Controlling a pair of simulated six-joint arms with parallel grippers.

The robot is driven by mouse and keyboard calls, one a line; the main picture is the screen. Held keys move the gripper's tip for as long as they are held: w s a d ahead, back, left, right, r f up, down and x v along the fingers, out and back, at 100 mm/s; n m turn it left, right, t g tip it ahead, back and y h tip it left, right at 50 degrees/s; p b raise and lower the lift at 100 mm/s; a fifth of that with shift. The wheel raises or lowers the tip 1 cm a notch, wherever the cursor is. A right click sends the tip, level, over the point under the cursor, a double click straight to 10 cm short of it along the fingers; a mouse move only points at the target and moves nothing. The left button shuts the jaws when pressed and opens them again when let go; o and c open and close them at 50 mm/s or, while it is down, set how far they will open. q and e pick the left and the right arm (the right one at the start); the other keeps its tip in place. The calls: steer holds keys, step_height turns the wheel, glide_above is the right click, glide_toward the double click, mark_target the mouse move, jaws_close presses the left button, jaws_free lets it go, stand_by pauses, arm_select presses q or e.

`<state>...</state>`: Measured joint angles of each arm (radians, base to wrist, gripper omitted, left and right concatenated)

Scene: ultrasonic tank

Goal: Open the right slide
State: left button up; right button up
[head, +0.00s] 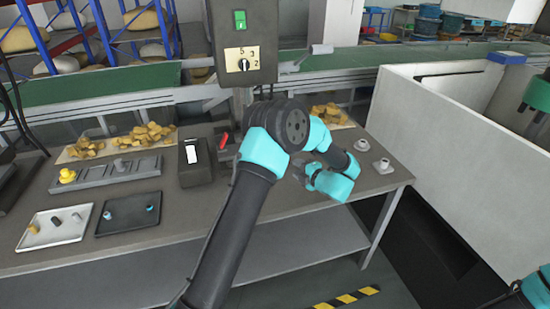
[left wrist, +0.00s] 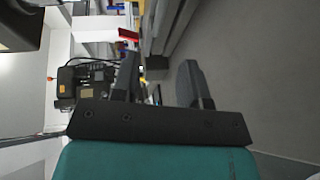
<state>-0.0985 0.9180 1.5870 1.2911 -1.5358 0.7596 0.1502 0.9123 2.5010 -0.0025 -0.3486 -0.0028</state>
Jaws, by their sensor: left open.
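My left gripper (head: 298,174) is at the end of the bent left arm, over the right part of the grey bench. In the left wrist view its two dark fingers (left wrist: 158,75) stand apart with nothing between them. At the right is a white walled enclosure (head: 440,125), with a blue piece (head: 505,57) on its far rim and a dark slot in its inner wall. I cannot tell which part is the right slide. My left gripper is left of the enclosure and apart from it. My right gripper does not show.
The bench (head: 130,235) carries two trays, a grey fixture (head: 110,172), a black switch box (head: 194,162) and piles of yellowish pieces. Two pale round fittings (head: 362,145) stand near its right end. A control box (head: 243,42) with a green button and knob stands behind my arm.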

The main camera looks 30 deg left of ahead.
arm_select(q)
steer(key=x, duration=1.4)
steer(key=shift+d, duration=0.1)
steer(key=shift+c, duration=0.3)
jaws_close()
